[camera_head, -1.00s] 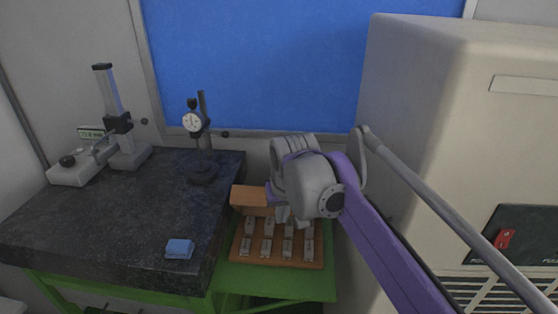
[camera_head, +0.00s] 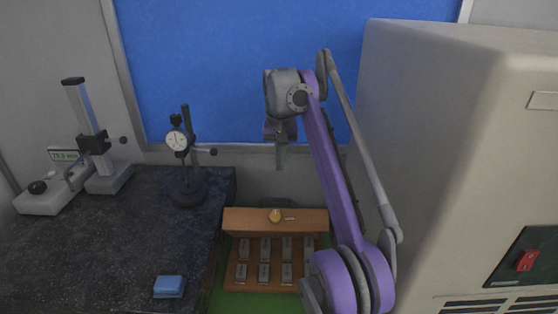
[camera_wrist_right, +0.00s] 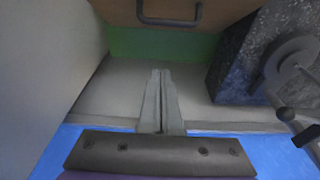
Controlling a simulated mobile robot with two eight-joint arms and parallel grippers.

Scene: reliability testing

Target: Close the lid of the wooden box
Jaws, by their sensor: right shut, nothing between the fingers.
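The wooden box (camera_head: 233,282) stands open, with several grey metal blocks in rows inside. Its lid (camera_head: 250,222) is raised at the back edge, with a round yellow mark on the face toward me. The right wrist view shows the lid (camera_wrist_right: 225,10) as a brown panel at the top, with a dark handle (camera_wrist_right: 170,20). My right gripper (camera_head: 281,165) is shut and empty, fingers pointing down, above and behind the lid near the wall. Its fingertips (camera_wrist_right: 161,72) are apart from the lid. My left gripper is out of view.
The green stand (camera_head: 240,303) carries the box. At left, a dark stone table (camera_head: 80,240) holds a dial gauge (camera_head: 178,140), a height gauge (camera_head: 92,145) and a blue block (camera_head: 169,286). A large beige machine (camera_head: 440,150) stands close at right. A blue board (camera_head: 200,70) is behind.

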